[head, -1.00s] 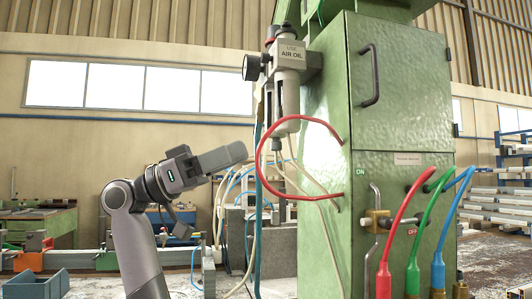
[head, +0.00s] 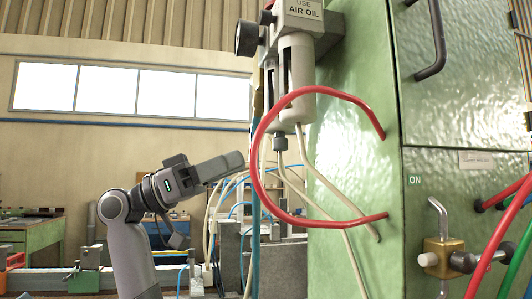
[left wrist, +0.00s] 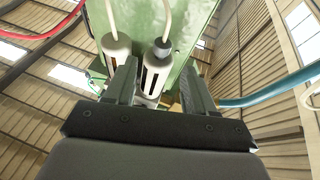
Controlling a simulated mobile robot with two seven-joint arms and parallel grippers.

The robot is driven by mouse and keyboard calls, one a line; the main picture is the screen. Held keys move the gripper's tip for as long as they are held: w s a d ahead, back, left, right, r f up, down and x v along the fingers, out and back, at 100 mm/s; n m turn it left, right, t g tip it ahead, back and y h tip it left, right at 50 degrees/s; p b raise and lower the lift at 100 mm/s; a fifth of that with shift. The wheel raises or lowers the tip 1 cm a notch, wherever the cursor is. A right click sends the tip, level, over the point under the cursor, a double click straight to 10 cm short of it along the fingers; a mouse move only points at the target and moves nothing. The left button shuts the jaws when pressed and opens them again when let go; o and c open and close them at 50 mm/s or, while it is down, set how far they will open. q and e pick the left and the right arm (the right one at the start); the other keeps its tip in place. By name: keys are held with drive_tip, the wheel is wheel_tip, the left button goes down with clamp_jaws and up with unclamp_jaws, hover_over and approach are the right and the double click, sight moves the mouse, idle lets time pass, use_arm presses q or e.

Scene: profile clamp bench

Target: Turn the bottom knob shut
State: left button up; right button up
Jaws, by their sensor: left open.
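The grey air-oil unit (head: 296,75) hangs at the green cabinet's left side, with two slotted bowls. A small dark knob (head: 280,143) sits under one bowl, with a pale hose below it. In the left wrist view the dark knob (left wrist: 161,48) shows from below, beyond and between the fingers. My left gripper (head: 224,166) is open and empty, left of and slightly lower than the knob in the head view, apart from it. My right gripper is not in view.
A red hose (head: 256,150) loops in front of the unit. Pale and blue hoses hang below it. The green cabinet (head: 350,160) carries a brass valve (head: 440,257) beside an ON label. A work table (head: 30,238) stands behind at left.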

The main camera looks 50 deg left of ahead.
sight(280, 144)
use_arm(q)
drive_tip(key=p+x, duration=0.2)
drive_tip(key=x, duration=0.5)
drive_tip(key=shift+w+p, duration=0.15)
drive_tip(key=shift+p, duration=0.2)
drive_tip(key=shift+r, duration=0.1)
clamp_jaws()
